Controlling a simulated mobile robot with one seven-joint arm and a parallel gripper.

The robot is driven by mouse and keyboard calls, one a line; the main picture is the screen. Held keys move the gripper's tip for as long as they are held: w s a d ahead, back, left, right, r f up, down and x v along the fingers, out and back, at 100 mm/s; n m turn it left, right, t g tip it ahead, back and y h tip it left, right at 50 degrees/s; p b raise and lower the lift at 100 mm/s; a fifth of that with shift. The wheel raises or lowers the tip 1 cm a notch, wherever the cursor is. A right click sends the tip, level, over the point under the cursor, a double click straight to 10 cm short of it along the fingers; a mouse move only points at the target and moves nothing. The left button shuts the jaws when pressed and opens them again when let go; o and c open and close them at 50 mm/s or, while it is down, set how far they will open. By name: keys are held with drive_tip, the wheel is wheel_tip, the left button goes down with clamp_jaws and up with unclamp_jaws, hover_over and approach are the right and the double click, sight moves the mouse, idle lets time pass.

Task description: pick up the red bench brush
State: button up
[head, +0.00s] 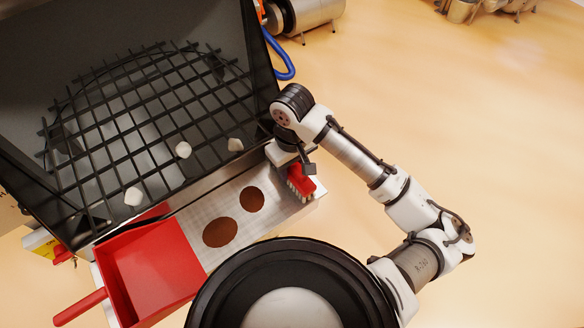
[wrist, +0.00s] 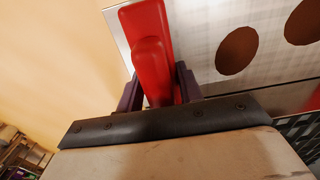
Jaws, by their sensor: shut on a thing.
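The red bench brush (head: 301,179) is at the right end of the metal shelf in the head view, with its pale bristles facing down. In the wrist view its red handle (wrist: 150,55) runs up between the two dark fingers. My gripper (head: 306,165) is shut on the brush; it also shows in the wrist view (wrist: 160,88). Whether the bristles touch the shelf I cannot tell.
The metal shelf (head: 200,204) carries two brown powder patches (head: 220,232) and a red dustpan (head: 155,270). Behind it is the hopper with a black grid (head: 130,115) bearing white lumps (head: 183,149).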

wheel_tip(320, 180, up, 19)
drive_tip(key=shift+r+p, duration=0.15)
drive_tip(key=shift+p, duration=0.15)
idle(0.7)
